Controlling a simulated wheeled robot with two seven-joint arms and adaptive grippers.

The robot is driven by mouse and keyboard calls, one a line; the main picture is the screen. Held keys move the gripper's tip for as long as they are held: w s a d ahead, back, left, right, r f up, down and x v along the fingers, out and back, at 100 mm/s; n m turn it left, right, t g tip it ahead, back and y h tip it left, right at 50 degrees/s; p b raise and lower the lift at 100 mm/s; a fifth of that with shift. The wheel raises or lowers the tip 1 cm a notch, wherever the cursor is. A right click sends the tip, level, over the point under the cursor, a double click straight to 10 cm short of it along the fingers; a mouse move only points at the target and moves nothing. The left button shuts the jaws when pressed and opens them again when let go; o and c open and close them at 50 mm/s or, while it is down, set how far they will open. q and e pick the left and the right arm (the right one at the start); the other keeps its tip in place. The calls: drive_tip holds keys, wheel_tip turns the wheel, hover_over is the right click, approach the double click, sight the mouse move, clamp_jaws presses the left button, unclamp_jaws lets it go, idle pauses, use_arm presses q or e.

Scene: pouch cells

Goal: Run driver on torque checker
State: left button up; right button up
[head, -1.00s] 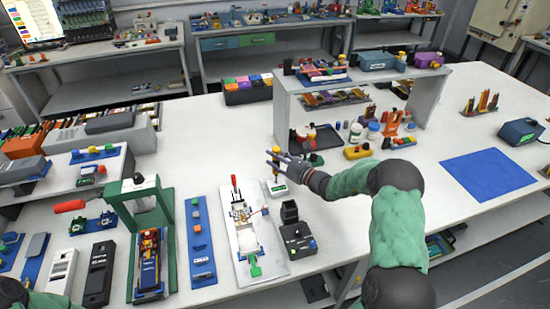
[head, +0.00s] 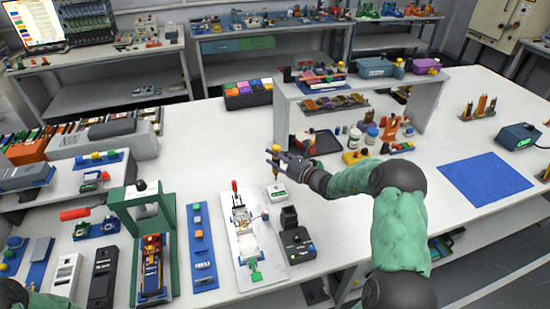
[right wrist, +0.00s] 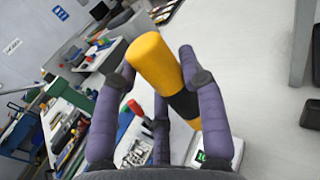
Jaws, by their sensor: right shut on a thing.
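The driver (head: 276,171) has a yellow and black handle. My right gripper (head: 279,161) is shut around it and holds it roughly upright in the head view. The driver's thick yellow handle (right wrist: 153,62) also shows between the purple-grey fingers (right wrist: 168,100) in the right wrist view. The torque checker (head: 278,194) is a small white box with a green display, lying on the table just below the driver. Its display (right wrist: 200,157) shows low in the right wrist view. Whether the driver's tip touches the checker is too small to tell. My left gripper is out of view.
A white fixture board with a red lever (head: 235,186) lies left of the checker. A black device with knobs (head: 297,242) stands in front of it. A raised shelf (head: 360,82) stands behind. A blue mat (head: 487,172) lies at right, with bare table around it.

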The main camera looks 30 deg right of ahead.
sight(278, 151)
drive_tip(key=shift+r+p, duration=0.85)
drive_tip(key=shift+r, duration=0.8)
drive_tip(key=shift+f, duration=0.1)
